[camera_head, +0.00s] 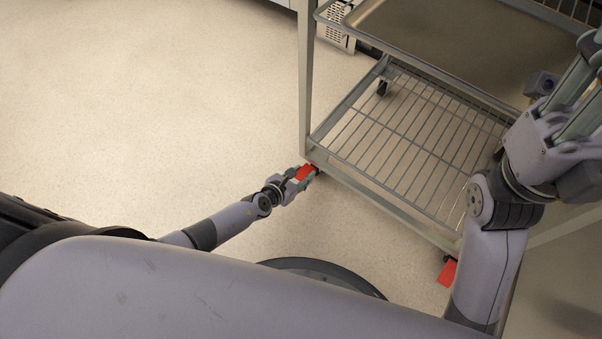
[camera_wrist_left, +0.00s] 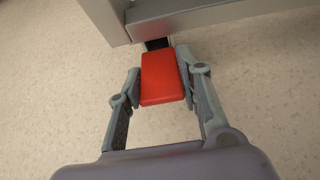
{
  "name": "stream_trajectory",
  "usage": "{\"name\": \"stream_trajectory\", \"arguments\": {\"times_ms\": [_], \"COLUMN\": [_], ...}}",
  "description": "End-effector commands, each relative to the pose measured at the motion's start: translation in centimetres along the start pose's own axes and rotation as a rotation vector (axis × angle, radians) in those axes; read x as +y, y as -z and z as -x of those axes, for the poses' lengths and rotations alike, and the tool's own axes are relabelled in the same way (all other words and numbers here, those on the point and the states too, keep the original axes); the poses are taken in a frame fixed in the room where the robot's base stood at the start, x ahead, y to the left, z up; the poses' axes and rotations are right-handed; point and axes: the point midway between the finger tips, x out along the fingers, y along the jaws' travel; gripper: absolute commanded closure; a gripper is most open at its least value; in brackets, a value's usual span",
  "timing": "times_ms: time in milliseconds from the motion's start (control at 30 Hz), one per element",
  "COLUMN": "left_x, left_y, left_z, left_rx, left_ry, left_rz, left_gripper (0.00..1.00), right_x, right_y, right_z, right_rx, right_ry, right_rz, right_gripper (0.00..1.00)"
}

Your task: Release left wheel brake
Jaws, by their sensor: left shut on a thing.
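The left wheel brake is a flat red pedal (camera_head: 304,172) at the foot of the cart's near left post, low over the floor. My left gripper (camera_head: 300,178) reaches it from the left and is shut on it. In the left wrist view the red pedal (camera_wrist_left: 162,78) lies between the two fingers of the left gripper (camera_wrist_left: 160,88), one on each side. The wheel behind it is mostly hidden. A second red pedal (camera_head: 447,273) shows at the near right corner. My right gripper (camera_head: 585,90) is raised at the right edge; its fingertips are cut off.
The metal rack cart (camera_head: 350,180) has a wire bottom shelf (camera_head: 420,125) and a sheet tray (camera_head: 440,45) above it. A rear wheel (camera_head: 382,88) shows under the shelf. The pale floor (camera_head: 150,110) to the left is clear.

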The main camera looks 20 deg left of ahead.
Motion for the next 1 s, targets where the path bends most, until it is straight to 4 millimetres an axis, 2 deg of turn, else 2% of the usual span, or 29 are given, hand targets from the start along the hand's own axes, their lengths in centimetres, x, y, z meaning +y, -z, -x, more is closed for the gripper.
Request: {"name": "stream_trajectory", "arguments": {"times_ms": [133,167,433,800,1000], "left_x": [0.09,0.09,0.06,-0.11,-0.71], "left_y": [-0.13,-0.13,-0.07,-0.05,-0.19], "left_z": [-0.04,-0.04,-0.02,0.07,0.79], "left_rx": [-0.002,-0.002,-0.001,-0.001,-0.003], "left_ry": [-0.001,-0.001,-0.001,0.001,0.008], "left_rz": [0.0,0.0,0.0,0.002,0.012], "left_gripper": [1.0,0.65,0.47,0.47,0.47], "right_x": [-0.01,-0.01,-0.02,0.04,0.02], "right_y": [0.0,0.01,0.01,-0.06,-0.03], "right_z": [0.0,0.0,0.0,-0.04,-0.03], "right_rx": [0.0,0.0,0.0,0.0,0.0], "right_ry": [0.0,0.0,0.001,0.0,0.0], "right_rz": [0.0,0.0,0.0,0.001,0.0], "right_gripper": [0.6,0.6,0.6,0.6,0.6]}}
